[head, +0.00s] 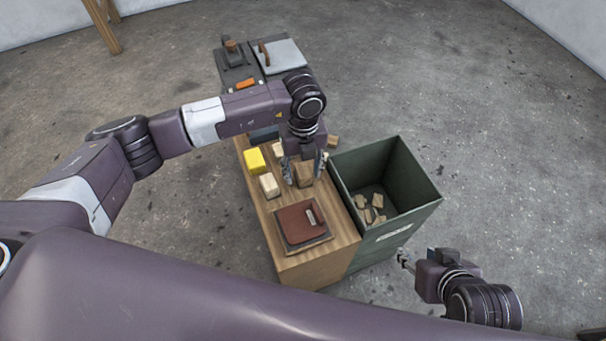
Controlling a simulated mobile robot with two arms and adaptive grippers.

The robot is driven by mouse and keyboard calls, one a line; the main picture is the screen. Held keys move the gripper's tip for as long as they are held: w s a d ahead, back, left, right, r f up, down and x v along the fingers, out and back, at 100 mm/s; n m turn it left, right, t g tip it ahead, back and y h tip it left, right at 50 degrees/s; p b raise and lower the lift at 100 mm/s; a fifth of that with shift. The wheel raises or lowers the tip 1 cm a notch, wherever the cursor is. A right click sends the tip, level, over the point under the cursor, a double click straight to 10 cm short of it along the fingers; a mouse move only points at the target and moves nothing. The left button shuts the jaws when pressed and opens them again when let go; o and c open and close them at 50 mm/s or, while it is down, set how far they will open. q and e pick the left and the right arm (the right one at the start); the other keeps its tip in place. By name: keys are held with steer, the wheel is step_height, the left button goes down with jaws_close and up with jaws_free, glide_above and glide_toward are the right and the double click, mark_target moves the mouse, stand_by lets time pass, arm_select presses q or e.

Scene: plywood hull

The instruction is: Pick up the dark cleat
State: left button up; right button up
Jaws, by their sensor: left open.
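A darker brown wooden block (304,176), which looks like the dark cleat, stands on the wooden bench top (262,206) near its right edge. My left gripper (305,172) points down over it, open, with a finger on either side of the block. I cannot tell whether the fingers touch it. The gripper body hides part of the bench behind. My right gripper (404,258) is low at the right, beside the green bin and away from the block. Its fingers are too small to read.
Pale blocks (269,185) and a yellow block (255,161) stand left of the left gripper. A red-brown book-like item (301,223) lies at the near end. A green bin (419,208) with several wood pieces (370,206) adjoins the bench. A grey-lidded box (281,56) is behind.

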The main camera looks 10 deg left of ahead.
arm_select(q)
jaws_close()
stand_by(0.3)
steer(key=shift+r, duration=0.15)
step_height(320, 180, up, 7)
steer(key=shift+w+f+p, duration=0.1)
steer(key=shift+f+p, duration=0.05)
steer(key=shift+p, duration=0.75)
step_height(320, 180, up, 7)
steer(key=p, duration=0.1)
step_height(320, 180, up, 5)
glide_above(303, 170)
steer(key=shift+r+p, duration=0.55)
arm_select(e)
steer(key=s+d+f+g, duration=0.1)
steer(key=s+f+g, duration=0.1)
steer(key=s, duration=0.3)
steer(key=shift+s+d+f+g+h, duration=0.3)
steer(key=shift+g+h, duration=0.1)
steer(key=shift+g, duration=0.2)
